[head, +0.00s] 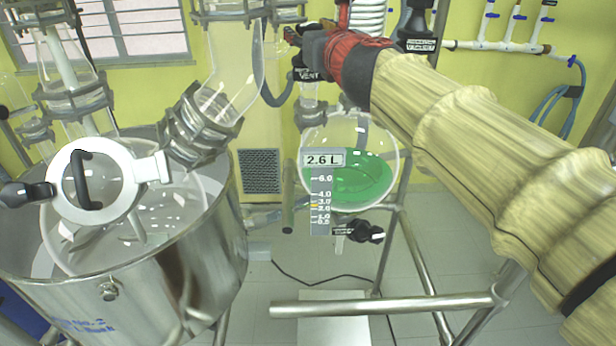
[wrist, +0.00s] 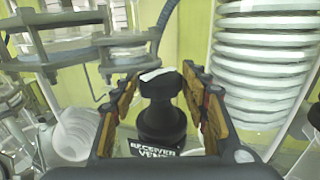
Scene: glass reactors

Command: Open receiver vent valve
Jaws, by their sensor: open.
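The receiver vent valve's black knob (wrist: 162,115) stands upright in the wrist view, with a white mark on its top. Its label, "RECEIVER VENT" (wrist: 152,149), lies below it. My gripper (wrist: 163,76) is open, with one finger on each side of the knob; I cannot tell if either touches it. In the head view my gripper (head: 297,36) is above a label ending in "VENT" (head: 308,75), and it hides most of the valve. The round glass receiver (head: 349,150) below holds green liquid and its display reads 2.6 L.
A white coiled condenser (wrist: 266,60) stands close to the right of my gripper, and metal clamps (wrist: 62,45) are at the left. Another black valve (head: 418,22) is right of my wrist. A black-handled valve (head: 366,232) sits under the receiver. A steel vessel (head: 150,285) stands at left.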

